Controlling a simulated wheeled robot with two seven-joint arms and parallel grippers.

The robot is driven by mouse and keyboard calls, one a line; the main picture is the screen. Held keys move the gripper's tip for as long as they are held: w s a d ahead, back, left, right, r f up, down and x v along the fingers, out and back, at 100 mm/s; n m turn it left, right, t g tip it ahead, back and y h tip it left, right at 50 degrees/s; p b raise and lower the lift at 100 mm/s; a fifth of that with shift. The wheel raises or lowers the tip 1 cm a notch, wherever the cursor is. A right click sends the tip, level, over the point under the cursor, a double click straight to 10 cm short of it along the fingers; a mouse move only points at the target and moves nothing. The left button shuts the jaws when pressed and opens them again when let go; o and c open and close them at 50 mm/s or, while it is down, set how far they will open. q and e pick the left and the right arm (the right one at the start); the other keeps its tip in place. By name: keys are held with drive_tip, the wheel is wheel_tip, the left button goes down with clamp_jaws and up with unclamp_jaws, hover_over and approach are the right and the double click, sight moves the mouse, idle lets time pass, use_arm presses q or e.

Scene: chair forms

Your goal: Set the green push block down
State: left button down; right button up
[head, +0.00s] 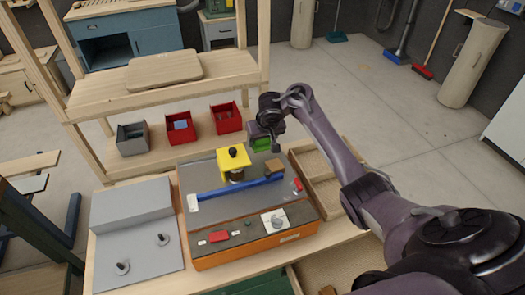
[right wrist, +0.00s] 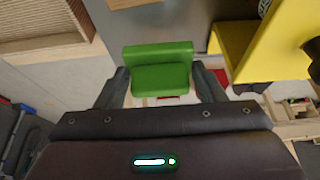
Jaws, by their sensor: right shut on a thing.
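The green push block (head: 261,144) is held in my right gripper (head: 264,143), over the back right part of the orange-sided machine with the grey top (head: 210,172). In the right wrist view the green block (right wrist: 160,68) sits between the two dark fingers of the right gripper (right wrist: 162,88), which are shut on its sides. It appears held above the surface; the exact gap beneath it cannot be told. My left gripper is not in view.
A yellow part with a black knob (head: 233,161) stands left of the block. A blue bar (head: 240,189) crosses the machine top, and a brown wood block (head: 275,166) lies near its right end. An open wooden tray (head: 318,178) is at right. Bins stand behind.

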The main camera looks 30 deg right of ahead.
sight(263, 146)
wheel_tip(263, 146, down, 4)
drive_tip(key=shift+b, duration=0.3)
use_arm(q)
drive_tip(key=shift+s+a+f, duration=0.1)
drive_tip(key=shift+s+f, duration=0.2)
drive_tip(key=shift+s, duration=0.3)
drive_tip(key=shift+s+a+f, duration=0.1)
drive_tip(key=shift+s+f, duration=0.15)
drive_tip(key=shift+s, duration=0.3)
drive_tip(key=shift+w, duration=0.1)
use_arm(e)
drive_tip(key=o, duration=1)
drive_tip(key=shift+f, duration=0.1)
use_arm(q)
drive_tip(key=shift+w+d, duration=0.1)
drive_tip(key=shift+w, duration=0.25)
